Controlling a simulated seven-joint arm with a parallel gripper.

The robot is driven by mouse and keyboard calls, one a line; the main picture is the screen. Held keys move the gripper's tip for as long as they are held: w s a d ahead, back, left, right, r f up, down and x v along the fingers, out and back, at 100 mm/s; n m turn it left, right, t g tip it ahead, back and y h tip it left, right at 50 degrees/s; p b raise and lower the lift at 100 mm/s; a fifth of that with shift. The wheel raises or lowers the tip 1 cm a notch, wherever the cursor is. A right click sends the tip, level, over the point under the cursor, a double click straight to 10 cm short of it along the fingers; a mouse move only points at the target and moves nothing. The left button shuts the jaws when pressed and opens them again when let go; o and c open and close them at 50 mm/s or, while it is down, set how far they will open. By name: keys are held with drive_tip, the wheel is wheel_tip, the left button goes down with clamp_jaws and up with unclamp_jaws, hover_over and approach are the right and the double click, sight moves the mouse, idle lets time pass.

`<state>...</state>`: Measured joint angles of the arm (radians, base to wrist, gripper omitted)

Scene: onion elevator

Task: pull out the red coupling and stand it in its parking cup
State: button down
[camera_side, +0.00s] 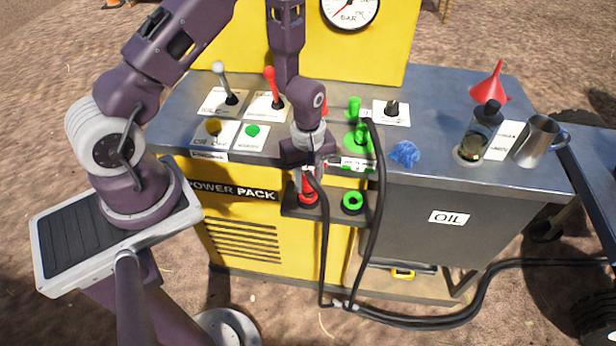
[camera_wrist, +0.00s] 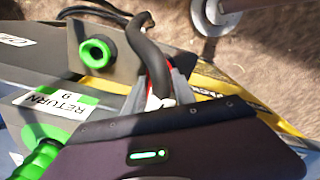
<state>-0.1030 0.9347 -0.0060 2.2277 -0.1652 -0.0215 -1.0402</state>
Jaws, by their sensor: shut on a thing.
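My gripper (camera_side: 308,181) points down at the front of the yellow power pack, over the red-ringed parking cup (camera_side: 309,200) on the dark front bracket. It is shut on the red coupling, which is mostly hidden between the fingers. In the wrist view the gripper's fingers (camera_wrist: 164,88) close beside the black hose (camera_wrist: 150,55), with a little red showing. The coupling is upright at the cup's mouth; I cannot tell how deep it sits. A green-ringed cup (camera_side: 352,202) is empty to the right and also shows in the wrist view (camera_wrist: 96,52).
The green coupling (camera_side: 362,133) stands on the deck with its hose (camera_side: 380,185) hanging in front. Levers (camera_side: 268,85) stand at left. A blue rag (camera_side: 404,153), a bottle (camera_side: 480,133), a red funnel (camera_side: 490,86) and a metal mug (camera_side: 537,142) are at right.

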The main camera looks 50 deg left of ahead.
drive_tip(key=shift+f, duration=0.15)
idle(0.3)
drive_tip(key=shift+f, duration=0.4)
drive_tip(key=c, duration=0.6)
unclamp_jaws()
drive_tip(key=shift+o, duration=0.2)
drive_tip(key=shift+w+r, duration=0.15)
drive_tip(key=shift+r, duration=3.4)
